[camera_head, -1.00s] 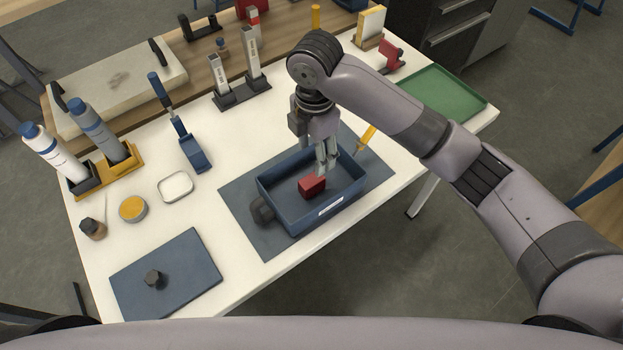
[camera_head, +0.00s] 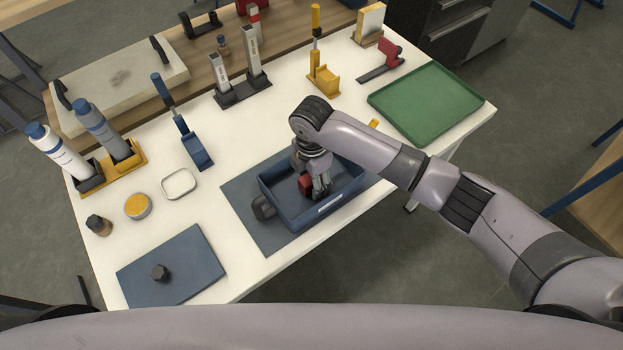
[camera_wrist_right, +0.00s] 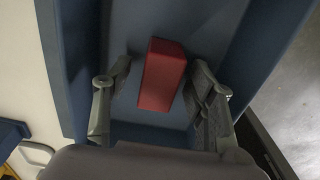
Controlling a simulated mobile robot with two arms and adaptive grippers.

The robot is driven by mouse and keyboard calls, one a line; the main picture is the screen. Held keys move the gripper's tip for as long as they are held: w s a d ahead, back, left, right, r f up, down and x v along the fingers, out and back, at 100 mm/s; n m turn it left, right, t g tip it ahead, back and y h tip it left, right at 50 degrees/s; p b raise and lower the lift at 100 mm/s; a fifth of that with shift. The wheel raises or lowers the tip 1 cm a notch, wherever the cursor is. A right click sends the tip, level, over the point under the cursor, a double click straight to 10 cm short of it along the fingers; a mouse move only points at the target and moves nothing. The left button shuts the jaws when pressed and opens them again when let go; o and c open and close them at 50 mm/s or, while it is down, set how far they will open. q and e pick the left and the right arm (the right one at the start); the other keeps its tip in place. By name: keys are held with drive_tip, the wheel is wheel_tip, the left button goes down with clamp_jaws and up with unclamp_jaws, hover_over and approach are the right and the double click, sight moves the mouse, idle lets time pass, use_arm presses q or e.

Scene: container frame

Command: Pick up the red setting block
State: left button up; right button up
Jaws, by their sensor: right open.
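The red setting block (camera_head: 305,183) lies inside the blue bin (camera_head: 279,212) in the head view, partly hidden by my right gripper. My right gripper (camera_head: 318,190) reaches down into the bin at the block. In the right wrist view the red block (camera_wrist_right: 162,75) lies between the two open fingers of the right gripper (camera_wrist_right: 160,92). The right finger is close to the block's side; I cannot tell if it touches. A small gap shows at the left finger. My left gripper is not in view.
The bin's walls rise close around the right gripper. A dark round object (camera_head: 262,207) is at the bin's left side. A green tray (camera_head: 425,103) lies at the right, and a yellow clamp (camera_head: 323,75) stands behind. A blue plate (camera_head: 185,270) lies front left.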

clamp_jaws()
idle(0.6)
